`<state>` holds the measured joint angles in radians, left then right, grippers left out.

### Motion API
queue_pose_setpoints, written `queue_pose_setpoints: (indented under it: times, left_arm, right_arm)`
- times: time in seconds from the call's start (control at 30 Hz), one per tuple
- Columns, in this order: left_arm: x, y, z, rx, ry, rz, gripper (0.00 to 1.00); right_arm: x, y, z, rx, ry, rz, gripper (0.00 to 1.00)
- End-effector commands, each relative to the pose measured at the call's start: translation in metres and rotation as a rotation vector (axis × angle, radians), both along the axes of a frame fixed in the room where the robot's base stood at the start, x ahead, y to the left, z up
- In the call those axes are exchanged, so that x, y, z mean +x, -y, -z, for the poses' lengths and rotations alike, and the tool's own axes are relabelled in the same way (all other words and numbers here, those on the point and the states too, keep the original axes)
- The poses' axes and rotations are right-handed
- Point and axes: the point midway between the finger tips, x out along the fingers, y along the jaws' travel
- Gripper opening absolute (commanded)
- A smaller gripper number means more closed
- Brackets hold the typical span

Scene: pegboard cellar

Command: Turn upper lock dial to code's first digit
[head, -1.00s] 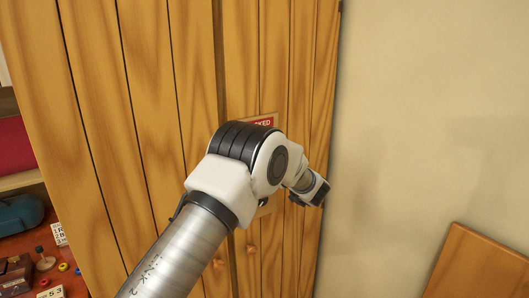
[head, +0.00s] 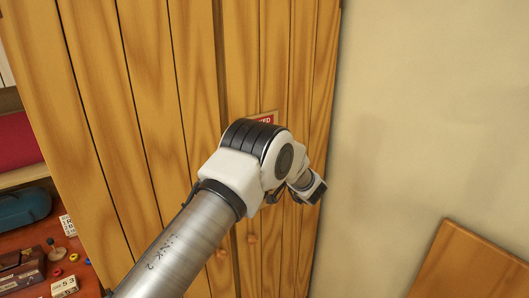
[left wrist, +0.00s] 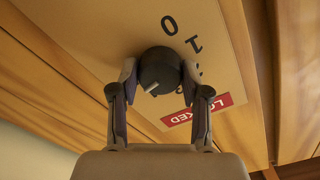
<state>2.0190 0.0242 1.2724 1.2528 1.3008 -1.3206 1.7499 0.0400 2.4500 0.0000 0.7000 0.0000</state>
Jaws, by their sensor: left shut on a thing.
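In the left wrist view, the black round lock dial (left wrist: 160,68) sits on a tan plate (left wrist: 110,25). The digits 0 and 1 show on the plate beside it; other marks are partly covered by a finger. A pale pointer mark on the dial faces lower left, away from the 0 and 1. My left gripper (left wrist: 159,74) is shut on the dial, one finger on each side. In the head view my arm hides the dial and most of the plate. My right gripper is not in view.
A red LOCKED label (left wrist: 197,112) is on the plate, on the wooden doors (head: 165,110). Two round wooden knobs are lower on the doors. At left, a low surface holds a printed "5 3" card (head: 65,286), a dark box (head: 22,270) and small items. A wooden board (head: 475,265) leans at right.

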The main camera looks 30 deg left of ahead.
Motion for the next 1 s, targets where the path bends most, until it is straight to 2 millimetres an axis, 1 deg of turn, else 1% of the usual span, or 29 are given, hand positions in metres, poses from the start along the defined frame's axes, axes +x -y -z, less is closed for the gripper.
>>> queue_pose_setpoints:
  times: [0.03, 0.2, 0.4, 0.87, 0.9, 0.93, 0.97, 1.0]
  left_arm:
    - [0.0015, -0.0003, -0.0077, 0.015, -0.016, 0.001, 0.12]
    - [0.0016, -0.0002, -0.0068, 0.049, -0.099, 0.001, 0.12]
    - [0.0016, -0.0003, -0.0060, 0.070, -0.149, 0.001, 0.12]
    - [0.0013, -0.0003, -0.0051, 0.075, -0.164, 0.000, 0.12]
    - [0.0013, -0.0003, -0.0050, 0.075, -0.164, 0.000, 0.53]
    - [0.0012, -0.0004, -0.0048, 0.075, -0.164, 0.000, 0.64]
    - [0.0011, -0.0004, -0.0045, 0.075, -0.165, 0.000, 0.72]
    - [0.0010, -0.0004, -0.0040, 0.075, -0.165, 0.000, 0.72]
  right_arm:
    - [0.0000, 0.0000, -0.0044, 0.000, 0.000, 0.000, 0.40]
    - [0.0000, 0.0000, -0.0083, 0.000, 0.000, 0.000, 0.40]
    - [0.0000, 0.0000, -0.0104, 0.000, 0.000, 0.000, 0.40]
    - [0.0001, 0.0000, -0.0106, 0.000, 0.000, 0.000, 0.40]
    - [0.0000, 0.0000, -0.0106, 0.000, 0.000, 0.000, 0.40]
    - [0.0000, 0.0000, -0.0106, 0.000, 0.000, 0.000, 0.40]
    - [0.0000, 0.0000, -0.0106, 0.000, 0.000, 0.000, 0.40]
    - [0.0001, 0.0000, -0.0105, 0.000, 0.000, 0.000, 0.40]
